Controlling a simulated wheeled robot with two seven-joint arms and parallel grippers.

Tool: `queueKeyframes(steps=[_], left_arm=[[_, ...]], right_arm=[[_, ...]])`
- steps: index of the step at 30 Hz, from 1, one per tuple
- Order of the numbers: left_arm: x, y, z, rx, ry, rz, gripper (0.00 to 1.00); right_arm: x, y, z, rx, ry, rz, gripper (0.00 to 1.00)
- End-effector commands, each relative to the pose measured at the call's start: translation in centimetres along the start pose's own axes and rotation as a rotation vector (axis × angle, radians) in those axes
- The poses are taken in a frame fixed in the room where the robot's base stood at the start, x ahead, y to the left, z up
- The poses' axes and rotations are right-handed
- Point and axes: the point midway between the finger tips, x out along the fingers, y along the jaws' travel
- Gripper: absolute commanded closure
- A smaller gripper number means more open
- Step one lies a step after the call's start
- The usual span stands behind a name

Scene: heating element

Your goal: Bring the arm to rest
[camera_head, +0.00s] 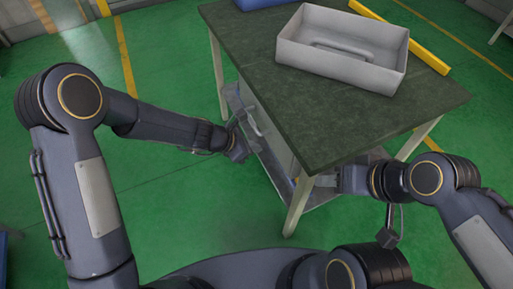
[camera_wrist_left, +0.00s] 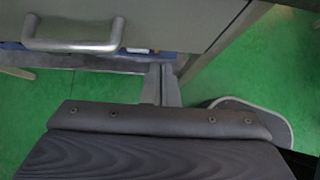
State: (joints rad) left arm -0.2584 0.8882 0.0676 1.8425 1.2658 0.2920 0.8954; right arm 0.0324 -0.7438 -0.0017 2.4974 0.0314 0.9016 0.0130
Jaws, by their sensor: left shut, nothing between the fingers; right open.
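My left arm reaches in from the left, and its gripper (camera_head: 240,122) is beside the left side of the table, below the tabletop. In the left wrist view the left gripper's two fingers (camera_wrist_left: 161,84) are together with nothing between them. A drawer front with a metal handle (camera_wrist_left: 75,46) is just ahead of and to the left of these fingers, apart from them. My right gripper (camera_head: 326,181) is at the table's near right corner, below the tabletop edge; it is open, and its fingertips are partly hard to make out.
The table (camera_head: 330,115) has a dark green top. On it stand a grey metal tray (camera_head: 335,62) with a handle-like piece inside, a yellow bar (camera_head: 402,36) and a blue object (camera_head: 262,3). A lower shelf and table legs are close to both grippers. Green floor (camera_head: 170,190) is clear on the left.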

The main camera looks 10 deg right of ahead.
Motion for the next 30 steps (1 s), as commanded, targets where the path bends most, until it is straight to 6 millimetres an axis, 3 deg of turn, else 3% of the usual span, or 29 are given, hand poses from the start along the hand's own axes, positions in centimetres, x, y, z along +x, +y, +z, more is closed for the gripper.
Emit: queueKeyframes(steps=[3, 9, 23, 26, 30], left_arm=[[-3.2, 0.1, 0.2, 0.0, 0.001, 0.003, 1.0], [-6.4, 0.1, 0.1, 0.0, 0.003, 0.002, 1.0], [-8.0, 0.1, 0.0, 0.01, 0.001, 0.002, 1.0], [-10.2, 0.2, 0.8, 0.086, -0.011, 0.015, 1.0], [-16.9, -0.2, 2.6, 0.35, -0.032, 0.053, 1.0]], right_arm=[[-0.9, -0.4, -0.5, 0.0, 0.0, 0.0, 0.55], [-1.5, -0.7, -0.8, 0.0, 0.001, 0.0, 0.55], [-1.6, -0.8, -0.9, 0.0, 0.0, 0.0, 0.55], [-1.9, -0.9, -1.0, 0.0, 0.0, 0.0, 0.55], [-2.7, -1.2, -1.4, 0.0, 0.0, 0.0, 0.55]])
